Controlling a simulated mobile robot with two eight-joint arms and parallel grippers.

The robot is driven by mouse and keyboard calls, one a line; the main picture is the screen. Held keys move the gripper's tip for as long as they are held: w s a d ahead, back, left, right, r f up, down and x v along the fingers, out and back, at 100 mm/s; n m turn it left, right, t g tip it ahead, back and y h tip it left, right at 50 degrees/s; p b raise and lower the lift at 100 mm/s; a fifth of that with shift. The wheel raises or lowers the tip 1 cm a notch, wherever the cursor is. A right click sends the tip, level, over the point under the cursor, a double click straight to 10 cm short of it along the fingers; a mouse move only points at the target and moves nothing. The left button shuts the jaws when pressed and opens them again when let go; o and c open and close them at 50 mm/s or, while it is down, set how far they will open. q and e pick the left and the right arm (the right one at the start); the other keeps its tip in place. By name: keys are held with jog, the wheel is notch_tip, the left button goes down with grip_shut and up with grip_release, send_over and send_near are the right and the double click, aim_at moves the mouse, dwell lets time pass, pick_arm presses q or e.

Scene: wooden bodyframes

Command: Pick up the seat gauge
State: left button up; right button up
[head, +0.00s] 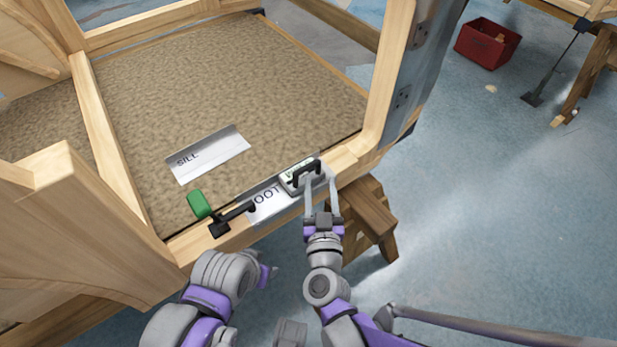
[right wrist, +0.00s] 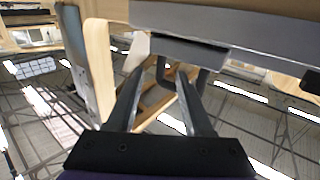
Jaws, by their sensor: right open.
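A small pale block with a dark display and a black bow handle (head: 293,180), which looks like the seat gauge, sits on the front wooden rail at the right end of a metal plate. My right gripper (head: 320,181) is open, its fingertips right at the handle. In the right wrist view a dark handle (right wrist: 205,82) hangs from a grey block near the tips of the open fingers (right wrist: 163,75); contact cannot be told. My left gripper (head: 268,273) is low in front of the rail, mostly hidden by its arm, and its jaws cannot be made out.
A black clamp-like tool (head: 232,218) and a green block (head: 199,204) lie left of the gauge. A plate marked SILL (head: 208,153) lies on the brown floor panel. A wooden post (head: 391,85) rises at the right. A red bin (head: 487,43) stands on the open blue floor.

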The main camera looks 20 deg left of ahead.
jog(key=b+x, duration=0.1)
jog(key=x, duration=0.7)
jog(key=shift+w+a, duration=0.2)
jog(key=shift+w, duration=0.1)
grip_shut()
dwell(1.1)
